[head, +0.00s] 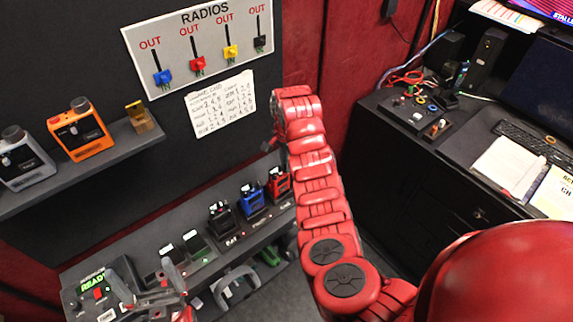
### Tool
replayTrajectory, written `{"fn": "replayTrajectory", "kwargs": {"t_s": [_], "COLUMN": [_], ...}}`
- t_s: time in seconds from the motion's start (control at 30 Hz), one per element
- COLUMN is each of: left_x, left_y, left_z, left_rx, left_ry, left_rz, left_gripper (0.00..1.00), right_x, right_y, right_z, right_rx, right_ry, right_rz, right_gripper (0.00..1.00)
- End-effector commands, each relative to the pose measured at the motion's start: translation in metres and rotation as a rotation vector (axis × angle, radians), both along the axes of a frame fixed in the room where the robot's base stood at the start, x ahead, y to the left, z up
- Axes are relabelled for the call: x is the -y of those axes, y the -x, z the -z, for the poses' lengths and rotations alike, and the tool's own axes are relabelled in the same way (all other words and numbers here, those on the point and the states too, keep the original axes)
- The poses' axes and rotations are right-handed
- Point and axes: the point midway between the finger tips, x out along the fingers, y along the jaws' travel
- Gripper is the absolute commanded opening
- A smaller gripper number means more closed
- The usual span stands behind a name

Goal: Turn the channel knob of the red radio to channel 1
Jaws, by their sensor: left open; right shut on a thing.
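The red radio (279,186) stands at the right end of the row on the low bench, beside the blue radio (252,200). Its channel knob and channel reading cannot be made out. My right arm reaches up and bends down over the red radio. My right gripper (273,146) is mostly hidden by its own wrist, just above the radio's top. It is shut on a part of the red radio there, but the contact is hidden. My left gripper (150,290) is open and empty, low at the left, near the box with the READY display (92,284).
A black radio (222,219) stands left of the blue one. The RADIOS panel (180,27) with coloured sliders and a handwritten sheet (220,104) hang on the wall. A desk stands at the right.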

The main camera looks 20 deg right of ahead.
Motion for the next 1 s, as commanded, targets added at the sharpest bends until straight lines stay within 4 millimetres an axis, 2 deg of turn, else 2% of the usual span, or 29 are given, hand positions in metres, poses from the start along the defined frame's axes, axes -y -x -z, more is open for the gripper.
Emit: {"fn": "replayTrajectory", "kwargs": {"t_s": [0.5, 1.0], "left_x": [0.0000, 0.0000], "left_y": [0.0000, 0.0000], "left_z": [-0.0083, -0.0104], "left_rx": [0.000, 0.000], "left_ry": [0.000, 0.000], "left_rz": [0.000, 0.000], "left_gripper": [1.00, 1.00], "right_x": [-0.0004, 0.0002], "right_y": [-0.0003, -0.0003], "right_z": [-0.0006, -0.0001], "right_rx": [-0.001, -0.001], "right_ry": [0.000, 0.000], "right_rz": [-0.441, -0.613], "right_gripper": [0.00, 0.00]}}
